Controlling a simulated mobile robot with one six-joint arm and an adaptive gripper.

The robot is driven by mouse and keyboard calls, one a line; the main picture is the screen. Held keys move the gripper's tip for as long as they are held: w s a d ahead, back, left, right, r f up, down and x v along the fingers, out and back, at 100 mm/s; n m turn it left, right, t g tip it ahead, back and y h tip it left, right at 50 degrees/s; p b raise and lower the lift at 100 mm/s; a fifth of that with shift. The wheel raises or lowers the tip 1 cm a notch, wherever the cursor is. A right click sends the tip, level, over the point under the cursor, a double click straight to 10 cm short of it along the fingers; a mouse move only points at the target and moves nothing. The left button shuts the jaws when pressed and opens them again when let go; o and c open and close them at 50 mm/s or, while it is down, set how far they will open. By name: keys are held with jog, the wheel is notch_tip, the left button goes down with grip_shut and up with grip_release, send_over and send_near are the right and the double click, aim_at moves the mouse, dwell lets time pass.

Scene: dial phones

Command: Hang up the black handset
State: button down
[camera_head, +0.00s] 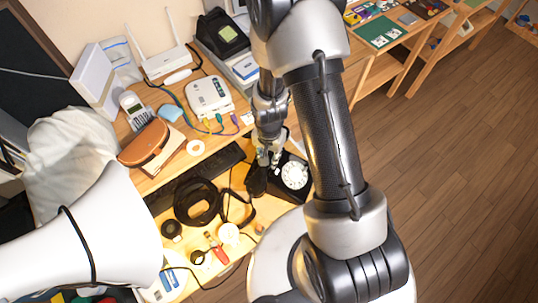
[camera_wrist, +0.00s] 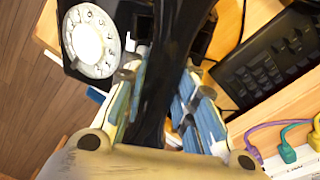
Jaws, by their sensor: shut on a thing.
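A black dial phone with a white dial (camera_head: 295,174) stands on the desk; its dial also shows large in the wrist view (camera_wrist: 92,40). My gripper (camera_head: 266,158) is over the phone's left side. In the wrist view my gripper (camera_wrist: 160,95) has its blue-padded fingers on both sides of the black handset (camera_wrist: 178,35), shut on it. The handset runs lengthwise between the fingers, beside the dial. In the head view the handset's dark end (camera_head: 256,181) shows below the fingers. I cannot tell whether the handset touches the cradle, which is largely hidden.
A black keyboard (camera_wrist: 265,68) lies beside the phone. A black cable coil (camera_head: 198,203), a tape roll (camera_head: 228,233) and a red-handled tool (camera_head: 216,254) lie in front. A white router box (camera_head: 209,95) with coloured plugs stands behind. Open floor (camera_head: 470,150) is to the right.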

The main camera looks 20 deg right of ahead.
jog(key=shift+f, duration=0.25)
jog(key=c, duration=1.2)
grip_release()
notch_tip(320, 180, up, 12)
jog(key=shift+r, duration=0.1)
